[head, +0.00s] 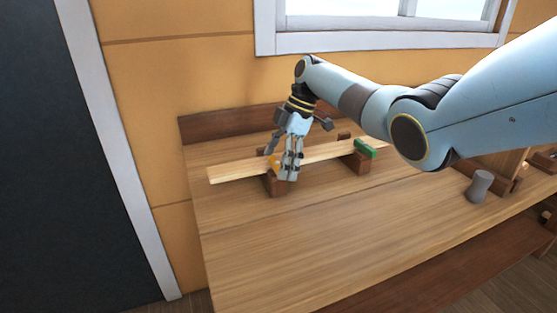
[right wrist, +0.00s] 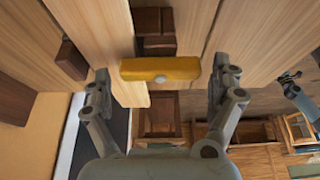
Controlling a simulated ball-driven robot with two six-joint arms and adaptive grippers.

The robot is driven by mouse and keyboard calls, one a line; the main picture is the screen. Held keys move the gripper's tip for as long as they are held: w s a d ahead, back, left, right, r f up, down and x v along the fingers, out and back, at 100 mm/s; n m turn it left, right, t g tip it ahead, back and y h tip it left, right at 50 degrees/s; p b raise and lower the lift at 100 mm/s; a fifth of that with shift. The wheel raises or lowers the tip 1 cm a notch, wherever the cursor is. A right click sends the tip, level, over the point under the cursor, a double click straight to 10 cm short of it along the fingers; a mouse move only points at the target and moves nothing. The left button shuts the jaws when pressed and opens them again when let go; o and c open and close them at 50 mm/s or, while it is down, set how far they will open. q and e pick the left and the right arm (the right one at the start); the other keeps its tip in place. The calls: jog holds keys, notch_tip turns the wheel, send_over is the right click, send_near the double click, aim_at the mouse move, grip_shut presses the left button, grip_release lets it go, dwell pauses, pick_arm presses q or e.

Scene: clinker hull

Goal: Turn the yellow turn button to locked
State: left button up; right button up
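The yellow turn button (right wrist: 160,69) shows in the right wrist view as a short bar with a grey pivot, lying crosswise in the picture. In the head view only a small yellow part (head: 274,163) shows beside my fingers. My right gripper (head: 279,165) reaches down over the pale plank at the button. In the right wrist view its fingers (right wrist: 160,84) are open, one past each end of the button, with a small gap at both sides. A grey jointed part (right wrist: 291,86) at the right edge of that view looks like my left gripper; its fingers are too small to judge.
The pale plank (head: 230,171) lies across brown blocks (head: 277,187) on the wooden bench (head: 300,240). A green piece (head: 365,148) sits near the right block. A grey cylinder (head: 480,186) stands farther right. The bench front is clear.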

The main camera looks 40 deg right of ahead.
jog(key=shift+d+r, duration=0.1)
jog(key=v, duration=1.1)
jog(key=shift+d+r, duration=0.1)
jog(key=shift+r, duration=0.25)
